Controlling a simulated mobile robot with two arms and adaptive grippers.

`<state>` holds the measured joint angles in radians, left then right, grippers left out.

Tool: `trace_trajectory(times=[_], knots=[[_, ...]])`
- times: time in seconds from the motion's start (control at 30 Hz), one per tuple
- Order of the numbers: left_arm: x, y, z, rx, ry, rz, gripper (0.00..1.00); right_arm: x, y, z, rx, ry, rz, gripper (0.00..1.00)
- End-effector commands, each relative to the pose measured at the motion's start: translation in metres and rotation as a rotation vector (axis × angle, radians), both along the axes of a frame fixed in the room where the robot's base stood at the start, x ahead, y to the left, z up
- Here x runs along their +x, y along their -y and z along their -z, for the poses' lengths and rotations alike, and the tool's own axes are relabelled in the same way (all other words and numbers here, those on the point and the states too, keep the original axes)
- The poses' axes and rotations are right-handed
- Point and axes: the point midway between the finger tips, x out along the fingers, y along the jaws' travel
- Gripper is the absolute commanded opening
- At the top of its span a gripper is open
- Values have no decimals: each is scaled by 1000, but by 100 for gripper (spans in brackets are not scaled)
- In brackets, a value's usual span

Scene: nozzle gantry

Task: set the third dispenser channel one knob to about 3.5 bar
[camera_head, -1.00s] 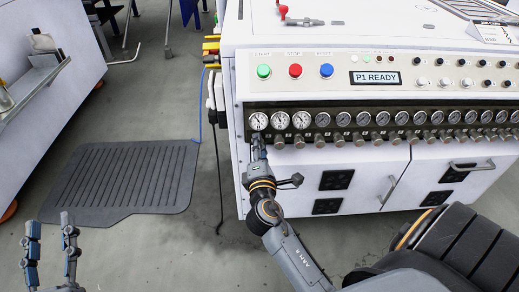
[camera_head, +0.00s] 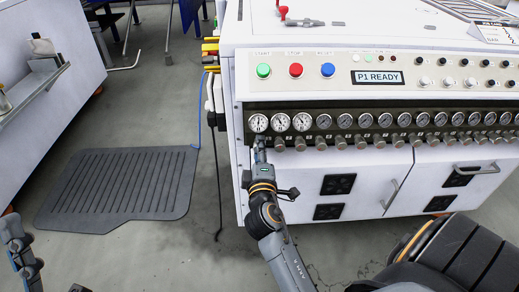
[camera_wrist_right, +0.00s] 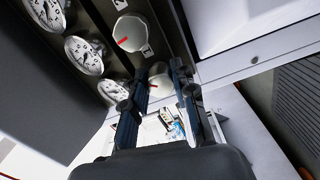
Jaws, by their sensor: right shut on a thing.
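A row of round pressure gauges runs along the dark strip of the white cabinet. My right gripper (camera_head: 260,146) is at the knob below the leftmost gauge (camera_head: 258,123). In the right wrist view my right gripper (camera_wrist_right: 158,92) has a finger on either side of a light grey knob (camera_wrist_right: 160,74) with a red mark, and is shut on it. A neighbouring knob (camera_wrist_right: 130,33) with a red mark is free. The gauge beside the held knob (camera_wrist_right: 113,93) is seen at a slant, too small to read. My left gripper (camera_head: 22,245) is cut off at the lower left edge.
More knobs (camera_head: 339,143) stand close together to the right under their gauges. Green, red and blue buttons (camera_head: 296,70) and a "P1 READY" display (camera_head: 377,77) sit above. A cabinet door handle (camera_head: 390,193) sticks out below. A dark floor mat (camera_head: 120,185) lies left.

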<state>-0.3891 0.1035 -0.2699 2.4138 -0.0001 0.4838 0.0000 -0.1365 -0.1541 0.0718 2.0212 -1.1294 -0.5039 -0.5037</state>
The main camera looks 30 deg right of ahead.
Motion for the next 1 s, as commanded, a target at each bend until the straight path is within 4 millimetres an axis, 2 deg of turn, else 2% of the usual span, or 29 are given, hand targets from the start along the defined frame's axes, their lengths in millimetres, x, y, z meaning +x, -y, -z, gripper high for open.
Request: trace_trajectory(times=[0.3,0.33,0.37,0.77,0.87,1.0], knots=[[0,0,0,0,1,0,40,-1,0,2,3,-4,1,0],[0,0,0,0,1,0,40,-1,0,2,3,-4,1,33],[0,0,0,0,1,0,40,-1,0,2,3,-4,1,37],[1,0,-5,0,-2,-1,40,0,0,-1,-52,-34,0,37],[1,0,-14,0,-1,-1,40,0,0,-4,-168,-104,-2,37],[0,0,-32,0,-1,0,40,0,0,-7,-411,-251,-3,37]])
